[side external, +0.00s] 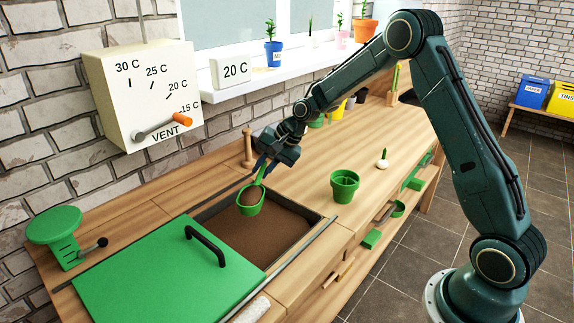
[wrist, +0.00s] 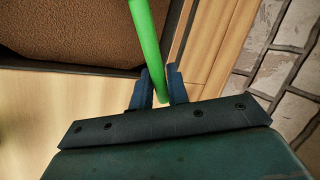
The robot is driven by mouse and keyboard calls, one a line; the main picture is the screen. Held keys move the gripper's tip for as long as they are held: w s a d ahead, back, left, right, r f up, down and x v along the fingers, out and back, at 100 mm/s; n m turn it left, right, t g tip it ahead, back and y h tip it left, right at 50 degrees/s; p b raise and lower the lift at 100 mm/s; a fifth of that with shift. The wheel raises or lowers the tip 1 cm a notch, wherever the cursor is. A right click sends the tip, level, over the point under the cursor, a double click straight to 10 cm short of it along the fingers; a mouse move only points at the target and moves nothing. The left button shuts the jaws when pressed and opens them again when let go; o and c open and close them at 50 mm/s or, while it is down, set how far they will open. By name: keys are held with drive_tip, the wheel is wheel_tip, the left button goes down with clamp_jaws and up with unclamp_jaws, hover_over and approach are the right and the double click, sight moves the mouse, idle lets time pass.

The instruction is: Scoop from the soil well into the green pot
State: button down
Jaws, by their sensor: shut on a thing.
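My gripper (side external: 264,165) is shut on the handle of a green scoop (side external: 241,208). The scoop hangs tilted over the soil well (side external: 281,249), with brown soil in its bowl. The well is a sunken bin in the bench, its soil partly bare beside a green sliding lid. In the wrist view the green handle (wrist: 146,35) runs up from between the two blue fingers (wrist: 158,90), and the scoop's bowl is out of frame. The green pot (side external: 344,184) stands upright on the bench to the right of the well, apart from the scoop.
The green lid (side external: 150,270) with a black handle covers the well's left part. A wooden peg (side external: 248,148) stands behind the well. A small white bulb with a sprout (side external: 383,162) is right of the pot. Bench top between well and pot is clear. A vent box (side external: 145,95) hangs on the wall.

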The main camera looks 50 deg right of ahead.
wheel_tip(320, 180, up, 11)
drive_tip(key=s+d+m+h, duration=0.1)
drive_tip(key=s+d+m, duration=0.1)
drive_tip(key=s+d, duration=0.6)
drive_tip(key=s+d+m+t+h, duration=0.15)
drive_tip(key=s+d, duration=0.35)
drive_tip(key=d, duration=0.7)
drive_tip(key=s+d+m+h, duration=0.1)
drive_tip(key=s+d+m, duration=0.2)
drive_tip(key=s+d, duration=0.5)
drive_tip(key=shift+n, duration=0.25)
drive_tip(key=f, duration=0.1)
drive_tip(key=w+d+f, duration=0.1)
drive_tip(key=f, duration=0.1)
drive_tip(key=w+f, duration=0.1)
drive_tip(key=f, duration=0.1)
drive_tip(key=shift+w+d+f, duration=0.1)
drive_tip(key=shift+d, duration=0.3)
drive_tip(key=a+r+n+h, duration=0.4)
drive_tip(key=a+r+h, duration=0.6)
drive_tip(key=h, duration=0.1)
drive_tip(key=shift+a+r+t, duration=0.3)
drive_tip(key=shift+a+t, duration=0.1)
drive_tip(key=shift+t, duration=0.05)
idle(1.8)
